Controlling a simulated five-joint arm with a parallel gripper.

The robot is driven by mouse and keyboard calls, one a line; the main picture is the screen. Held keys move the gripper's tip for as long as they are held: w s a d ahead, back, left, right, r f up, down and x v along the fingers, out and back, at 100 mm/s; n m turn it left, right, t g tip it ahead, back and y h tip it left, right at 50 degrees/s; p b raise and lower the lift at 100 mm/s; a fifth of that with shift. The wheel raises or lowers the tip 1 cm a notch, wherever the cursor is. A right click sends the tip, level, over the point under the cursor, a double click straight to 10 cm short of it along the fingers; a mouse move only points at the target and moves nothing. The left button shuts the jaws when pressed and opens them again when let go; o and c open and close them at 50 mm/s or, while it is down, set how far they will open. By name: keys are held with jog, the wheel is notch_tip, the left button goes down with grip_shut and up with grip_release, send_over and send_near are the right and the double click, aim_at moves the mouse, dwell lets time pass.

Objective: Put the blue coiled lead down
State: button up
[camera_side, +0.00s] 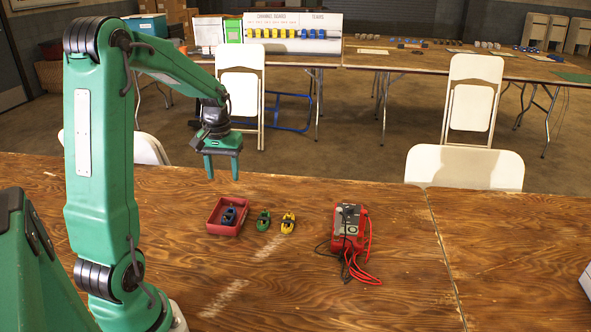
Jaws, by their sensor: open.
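The blue coiled lead (229,216) lies inside a small red tray (240,232) on the wooden table. My gripper (222,175) points down with its two fingers apart and nothing between them. It hangs above the table, over or a little behind the tray, clear of the lead. A green coiled lead (263,220) and a yellow coiled lead (288,222) lie side by side on the table just right of the tray.
A red meter (348,228) with red and black leads sits right of the yellow lead. A second table behind holds a rack.

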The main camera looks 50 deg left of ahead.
dwell(0.4)
jog(key=s+d+r+m+t, duration=0.2)
jog(key=s+d+r+m, duration=0.1)
jog(key=d, duration=0.5)
jog(key=s+d+r+m+t, duration=0.1)
jog(key=s+d+r+m, duration=0.2)
jog(key=d, duration=0.5)
jog(key=s+d+r+m+t, duration=0.2)
jog(key=s+d+r+m, duration=0.1)
jog(key=d, duration=0.6)
jog(key=shift+s+r+t, duration=0.15)
jog(key=shift+r+t, duration=0.15)
jog(key=shift+r, duration=0.5)
